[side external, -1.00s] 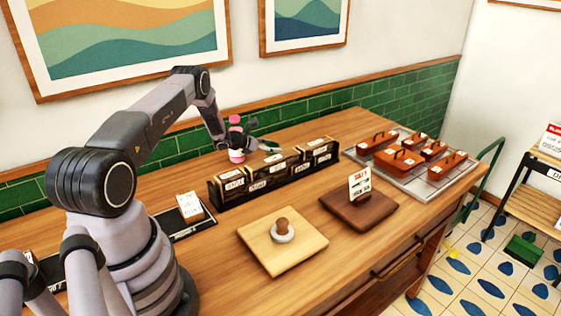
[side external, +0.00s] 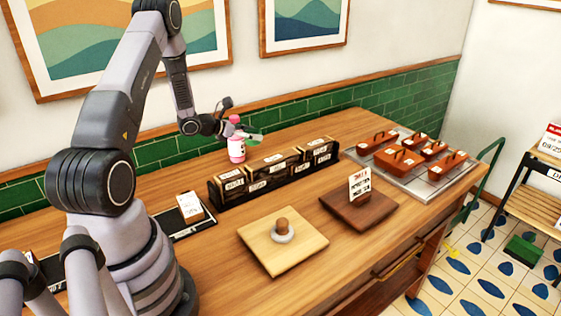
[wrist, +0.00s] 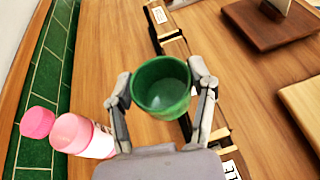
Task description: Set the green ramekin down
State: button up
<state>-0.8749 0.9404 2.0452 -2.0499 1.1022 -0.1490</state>
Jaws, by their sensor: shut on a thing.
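The green ramekin (wrist: 162,104) is a small round cup, upright and empty inside in the wrist view. My gripper (wrist: 160,84) is shut on it, one finger on each side of its wall. In the side external view the ramekin (side external: 254,138) is a small green shape behind the dark box row, held above the wooden counter (side external: 335,130).
The pink-capped bottle (side external: 236,148) stands close by. The dark box row (side external: 275,172) runs in front.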

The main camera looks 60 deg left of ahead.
notch_tip(320, 180, up, 4)
jog(key=shift+f, duration=0.25)
jog(key=w+d+n+y, duration=0.1)
jog(key=w+d, duration=0.5)
jog(key=d, duration=0.2)
jog(key=y, duration=0.1)
send_over(302, 196)
jog(key=shift+n, duration=0.4)
notch_tip(302, 196, down, 17)
jog(key=shift+f, duration=0.55)
jog(key=o, duration=1.2)
jog(key=shift+f, duration=0.15)
jog(key=shift+c, duration=0.2)
